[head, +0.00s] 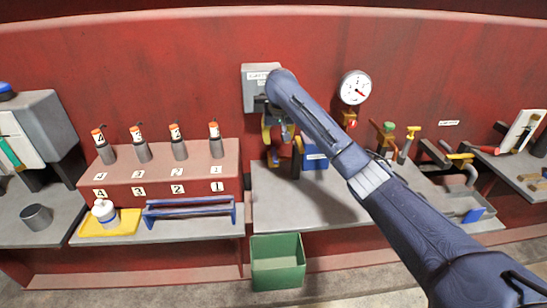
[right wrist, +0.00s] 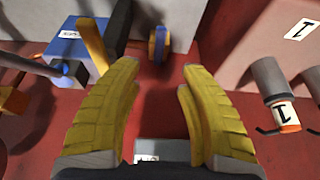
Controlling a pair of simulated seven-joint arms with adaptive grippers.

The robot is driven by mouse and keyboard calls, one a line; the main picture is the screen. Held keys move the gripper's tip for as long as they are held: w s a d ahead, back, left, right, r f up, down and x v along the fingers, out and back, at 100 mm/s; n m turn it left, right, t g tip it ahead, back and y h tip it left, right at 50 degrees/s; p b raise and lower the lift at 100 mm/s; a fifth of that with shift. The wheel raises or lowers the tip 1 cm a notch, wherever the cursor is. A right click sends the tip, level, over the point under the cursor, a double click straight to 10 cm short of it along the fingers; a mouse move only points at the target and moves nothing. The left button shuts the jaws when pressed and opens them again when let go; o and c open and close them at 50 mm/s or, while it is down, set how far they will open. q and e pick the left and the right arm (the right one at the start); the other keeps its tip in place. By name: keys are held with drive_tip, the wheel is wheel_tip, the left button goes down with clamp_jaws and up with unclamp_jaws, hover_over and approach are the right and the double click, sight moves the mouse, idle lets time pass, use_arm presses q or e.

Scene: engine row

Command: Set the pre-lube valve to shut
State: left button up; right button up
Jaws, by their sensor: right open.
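My right gripper (head: 284,155) reaches in from the right and is in front of the red wall, below a grey labelled box (head: 256,78). In the right wrist view its two yellow fingers (right wrist: 161,75) are spread apart with nothing between them. A blue block (head: 316,158) with a white label sits just right of the gripper. In the right wrist view this blue block (right wrist: 78,45) bears a yellow lever (right wrist: 92,45), close to one finger but seemingly apart. It may be the pre-lube valve; its label is unreadable. My left gripper is out of view.
A gauge (head: 355,87) hangs on the wall, upper right of the blue block. Numbered grey cylinders with orange tops stand on a red step (head: 150,177) at left. A green bin (head: 277,262) is below the grey bench (head: 300,210), whose front is clear.

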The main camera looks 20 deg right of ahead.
sight(275, 157)
drive_tip(key=x, duration=1.3)
drive_tip(key=shift+w+f, duration=0.1)
drive_tip(key=shift+f, duration=0.1)
drive_tip(key=shift+o, duration=0.3)
clamp_jaws()
